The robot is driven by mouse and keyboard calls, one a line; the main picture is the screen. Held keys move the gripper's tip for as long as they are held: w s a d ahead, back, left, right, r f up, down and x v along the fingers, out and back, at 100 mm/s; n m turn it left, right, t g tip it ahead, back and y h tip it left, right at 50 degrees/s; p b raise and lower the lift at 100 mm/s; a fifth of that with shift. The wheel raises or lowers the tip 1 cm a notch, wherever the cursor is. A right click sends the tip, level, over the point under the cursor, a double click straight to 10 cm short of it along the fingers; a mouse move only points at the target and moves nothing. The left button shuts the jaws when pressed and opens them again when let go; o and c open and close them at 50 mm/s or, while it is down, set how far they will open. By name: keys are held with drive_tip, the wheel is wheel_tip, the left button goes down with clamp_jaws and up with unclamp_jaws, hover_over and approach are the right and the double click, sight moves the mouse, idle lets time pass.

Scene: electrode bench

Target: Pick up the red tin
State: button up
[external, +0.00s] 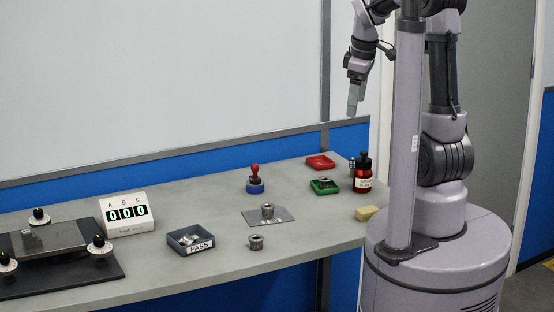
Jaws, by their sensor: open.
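A small shallow red tin (320,161), open at the top, sits near the back right of the grey bench and looks empty. A red bottle (362,181) with a black cap and a pale label stands to its right and nearer the camera. My gripper (354,110) is high above the right end of the bench, pointing down, well clear of the red tin. It is open with nothing between its fingers; seen from the side, the fingers overlap.
A green tin (324,187) with a metal part in it is just in front of the red one. A stamp (255,180), a yellow block (366,213), a PASS tray (190,239) and a counter display (126,213) also stand on the bench (200,199).

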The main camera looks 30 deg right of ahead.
sight(362, 152)
drive_tip(key=w+d+f+n+g+h+p, duration=0.1)
drive_tip(key=w+d+f+n+g+p, duration=0.1)
drive_tip(key=w+d+f+n, duration=0.6)
drive_tip(key=shift+n, duration=0.6)
drive_tip(key=f+b, duration=0.1)
drive_tip(key=f, duration=0.3)
drive_tip(key=w+f+b, duration=0.1)
drive_tip(key=f+b, duration=0.1)
drive_tip(key=f, duration=0.1)
drive_tip(key=d+f+b, duration=0.1)
drive_tip(key=f+b, duration=0.1)
drive_tip(key=f, duration=0.2)
drive_tip(key=shift+w+f, duration=0.2)
drive_tip(key=shift+f, duration=0.15)
drive_tip(key=f+b, duration=0.1)
drive_tip(key=f, duration=0.1)
drive_tip(key=f+b, duration=0.1)
drive_tip(key=f, duration=0.1)
drive_tip(key=d+f+b, duration=0.1)
drive_tip(key=f, duration=0.1)
drive_tip(key=shift+w+b, duration=0.1)
drive_tip(key=shift+b, duration=0.2)
drive_tip(key=shift+r, duration=0.2)
drive_tip(key=shift+c, duration=0.8)
clamp_jaws()
